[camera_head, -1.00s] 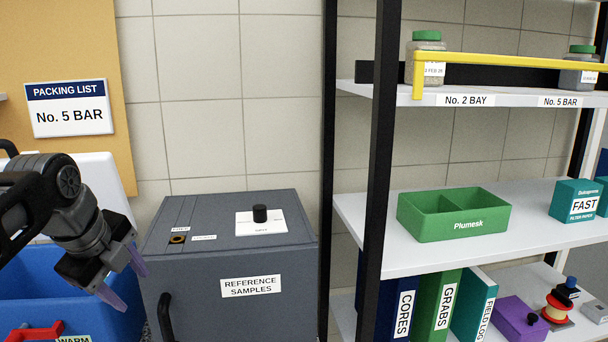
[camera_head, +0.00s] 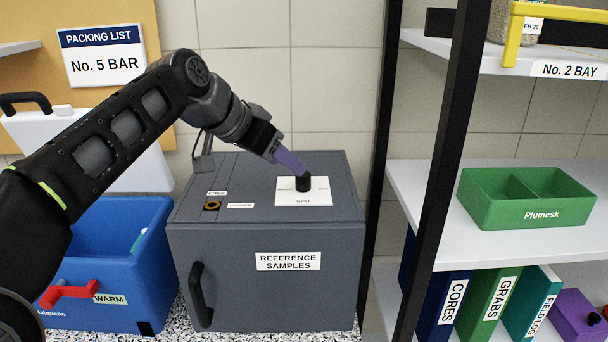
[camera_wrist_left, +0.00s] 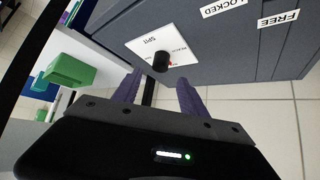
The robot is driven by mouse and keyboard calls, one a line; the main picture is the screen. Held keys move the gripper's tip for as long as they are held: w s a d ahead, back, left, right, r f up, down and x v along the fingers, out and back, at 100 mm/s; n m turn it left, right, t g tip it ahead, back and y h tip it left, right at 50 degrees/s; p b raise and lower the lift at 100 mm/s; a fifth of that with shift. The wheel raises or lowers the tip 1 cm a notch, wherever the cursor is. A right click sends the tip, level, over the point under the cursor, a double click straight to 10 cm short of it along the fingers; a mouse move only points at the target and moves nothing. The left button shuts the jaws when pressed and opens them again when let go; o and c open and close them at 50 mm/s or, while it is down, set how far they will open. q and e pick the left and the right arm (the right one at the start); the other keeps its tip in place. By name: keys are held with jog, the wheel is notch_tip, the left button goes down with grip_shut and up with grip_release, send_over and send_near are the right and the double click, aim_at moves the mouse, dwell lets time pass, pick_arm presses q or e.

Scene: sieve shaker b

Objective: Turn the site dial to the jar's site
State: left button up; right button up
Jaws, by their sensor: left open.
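The site dial is a black knob (camera_head: 303,182) on a white plate (camera_head: 290,198) on top of the grey reference samples box (camera_head: 335,238). The plate reads "SPIT" in front, with smaller words too fine to read for certain. In the left wrist view the knob lies between and beyond the fingertips (camera_wrist_left: 158,85); contact cannot be told. A jar (camera_head: 513,24) is partly visible upper right. My right gripper is out of view.
A packing list (camera_head: 102,56) on the wall reads "No. 5 BAR". A keyed lock (camera_head: 212,206) sits left on the box lid. A blue cooler (camera_head: 155,250) stands left. A black shelf post (camera_head: 440,170) rises right, with a green Plumesk tray (camera_head: 525,203) behind.

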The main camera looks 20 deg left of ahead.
aim_at(303, 179)
pick_arm(q)
jog(key=p+x, duration=0.1)
jog(key=x, duration=0.6)
jog(key=shift+w+d+f, duration=0.1)
jog(key=shift+w+f, duration=0.1)
jog(key=shift+f, duration=0.15)
grip_shut()
dwell(0.3)
